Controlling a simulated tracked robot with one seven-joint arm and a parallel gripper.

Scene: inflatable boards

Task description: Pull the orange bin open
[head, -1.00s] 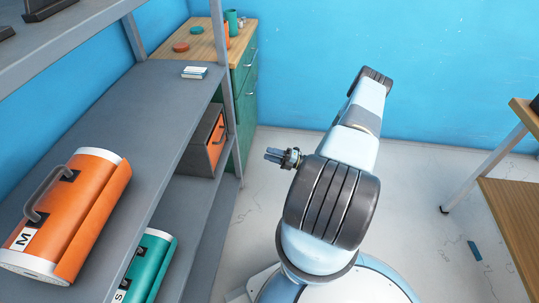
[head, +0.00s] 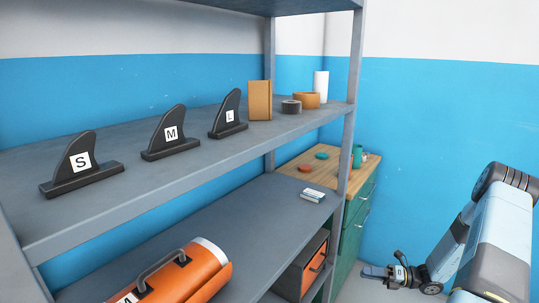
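The orange bin (head: 314,267) sits in a dark grey housing on a lower level of the grey shelving, near the bottom middle of the head view. Its orange front has a dark handle and looks flush with the housing, so it appears closed. The lower part of the housing is cut off by the picture's edge. My gripper (head: 374,272) is to the right of the bin, apart from it, with its fingers pointing left towards the shelving. It holds nothing that I can see; the gap between its fingers is too small to make out.
A shelf post (head: 347,170) stands beside the bin. Black fins (head: 172,133) stand on the upper shelf. A green cabinet (head: 352,232) with a wooden top is behind.

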